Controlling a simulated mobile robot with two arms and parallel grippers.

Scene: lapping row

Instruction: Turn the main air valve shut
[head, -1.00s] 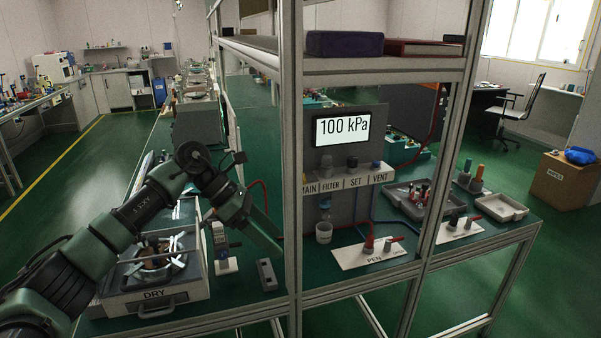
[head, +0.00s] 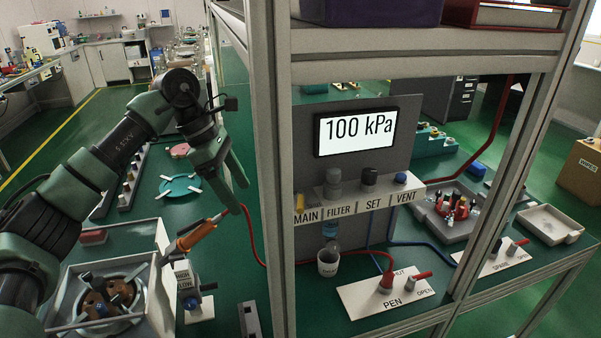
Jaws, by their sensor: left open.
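A grey panel (head: 395,140) with a display reading 100 kPa stands inside a metal frame. On its shelf, the MAIN label (head: 307,215) is at the left end. A small yellow part (head: 299,199) shows above that label, partly hidden by the frame post; I cannot tell which way it is turned. FILTER, SET and VENT labels with grey, dark and blue knobs follow to the right. My left gripper (head: 237,196) is open and empty, pointing down, left of the post and apart from the panel. My right gripper is not in view.
The frame's front post (head: 270,150) stands between my left gripper and the panel. A red hose runs beside it. An orange-handled thing (head: 196,234) and a HIGH/LOW switch box (head: 195,285) are below.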

